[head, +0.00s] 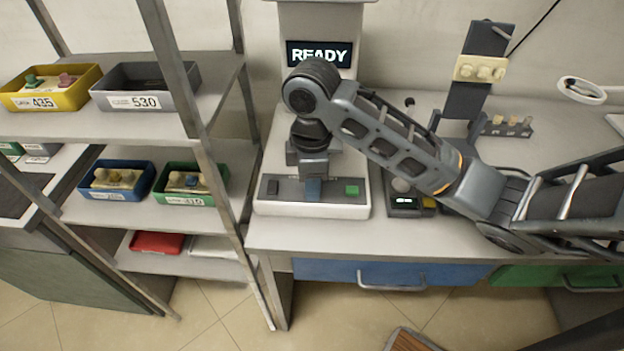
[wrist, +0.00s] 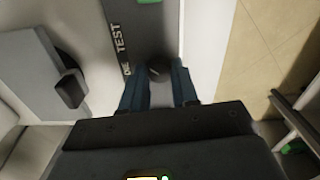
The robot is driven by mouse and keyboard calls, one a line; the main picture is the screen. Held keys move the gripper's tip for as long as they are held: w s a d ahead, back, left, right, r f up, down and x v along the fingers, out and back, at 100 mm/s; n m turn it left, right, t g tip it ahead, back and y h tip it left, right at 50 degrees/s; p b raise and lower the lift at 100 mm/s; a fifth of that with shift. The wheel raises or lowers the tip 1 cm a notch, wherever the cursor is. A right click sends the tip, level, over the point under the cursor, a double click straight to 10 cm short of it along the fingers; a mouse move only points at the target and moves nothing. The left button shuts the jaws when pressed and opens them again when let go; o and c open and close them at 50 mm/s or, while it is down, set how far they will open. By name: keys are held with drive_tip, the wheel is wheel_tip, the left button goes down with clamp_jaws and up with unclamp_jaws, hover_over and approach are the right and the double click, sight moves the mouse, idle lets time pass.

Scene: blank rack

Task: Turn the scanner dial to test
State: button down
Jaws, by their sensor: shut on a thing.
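The scanner (head: 290,208) is a white unit on the bench with a grey front panel. Its display (head: 320,54) reads READY. My gripper (head: 313,190) reaches down onto the middle of that panel and hides the dial in the head view. In the wrist view the dial (wrist: 158,72) is a small dark round knob between the two blue fingers of my gripper (wrist: 160,84), which is shut on it. The word TEST (wrist: 119,40) is printed on the panel left of the dial, with another, partly hidden word below it. I cannot tell where the dial's mark points.
A green button (head: 352,190) sits right of my gripper on the panel. A small dark device (head: 404,203) with a lit display stands right of the scanner, under my arm. A rack (head: 188,105) with labelled bins stands to the left. Blue (head: 330,271) and green drawers are under the bench.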

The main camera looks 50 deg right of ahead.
drive_tip(key=c, duration=0.8)
unclamp_jaws()
drive_tip(key=shift+c, duration=0.2)
drive_tip(key=shift+r+p, duration=1.15)
drive_tip(key=shift+r, duration=2.75)
